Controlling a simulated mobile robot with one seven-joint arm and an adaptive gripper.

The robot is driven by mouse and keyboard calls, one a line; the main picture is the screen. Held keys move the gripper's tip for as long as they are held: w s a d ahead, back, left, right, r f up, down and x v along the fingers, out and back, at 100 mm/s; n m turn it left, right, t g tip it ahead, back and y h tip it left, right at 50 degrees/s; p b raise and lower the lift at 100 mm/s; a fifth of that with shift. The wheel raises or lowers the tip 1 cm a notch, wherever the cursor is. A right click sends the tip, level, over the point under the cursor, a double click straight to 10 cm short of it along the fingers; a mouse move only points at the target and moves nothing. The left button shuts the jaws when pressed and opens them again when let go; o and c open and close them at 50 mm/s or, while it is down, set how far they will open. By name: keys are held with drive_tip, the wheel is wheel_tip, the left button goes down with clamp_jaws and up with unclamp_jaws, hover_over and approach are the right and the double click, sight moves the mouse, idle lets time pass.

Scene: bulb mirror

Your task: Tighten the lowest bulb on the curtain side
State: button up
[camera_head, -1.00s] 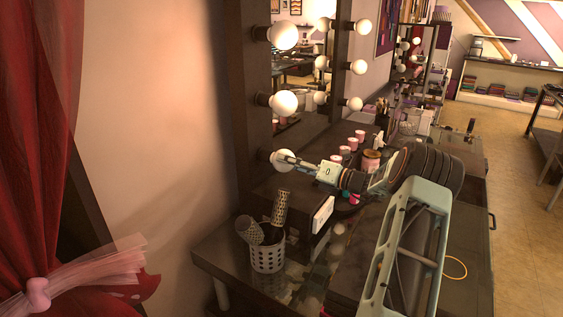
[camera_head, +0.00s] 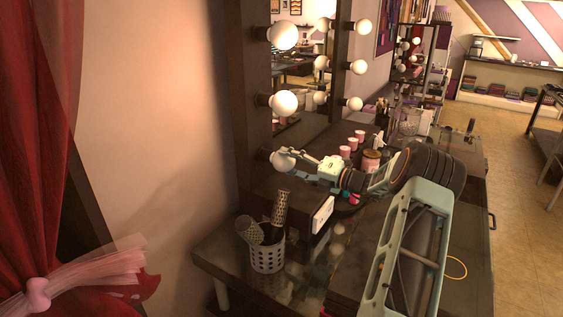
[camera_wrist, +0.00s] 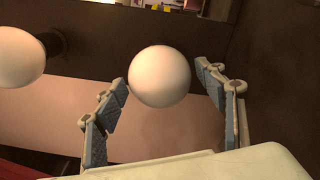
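The lowest bulb (camera_head: 283,161) on the curtain side is a white globe at the bottom of the left mirror post (camera_head: 252,128). My gripper (camera_head: 287,159) is at this bulb, partly covering it in the head view. In the wrist view the bulb (camera_wrist: 160,77) sits between my two spread fingers (camera_wrist: 162,75). The left fingertip is very close to the globe and the right one is just beside it. Whether either touches cannot be told. The bulb's socket is hidden behind the globe.
The bulb above (camera_head: 284,103) is close by and shows at the left of the wrist view (camera_wrist: 18,57). A perforated cup with brushes (camera_head: 267,254) stands on the dressing table below my gripper. Pink jars (camera_head: 351,143) stand behind my wrist. The red curtain (camera_head: 35,130) hangs far left.

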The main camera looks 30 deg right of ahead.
drive_tip(key=shift+f+b, duration=0.1)
drive_tip(key=shift+b, duration=0.2)
drive_tip(key=shift+n+b, duration=0.85)
drive_tip(key=shift+n, duration=0.25)
drive_tip(key=shift+n+b, duration=1)
drive_tip(key=shift+n, duration=0.1)
drive_tip(key=shift+n+b, duration=0.6)
drive_tip(key=shift+b, duration=0.05)
drive_tip(key=shift+n+b, duration=0.5)
drive_tip(key=shift+b, duration=0.1)
drive_tip(key=shift+n+b, duration=1.1)
drive_tip(key=shift+b, duration=0.1)
drive_tip(key=shift+n+b, duration=2.3)
drive_tip(key=shift+b, duration=0.4)
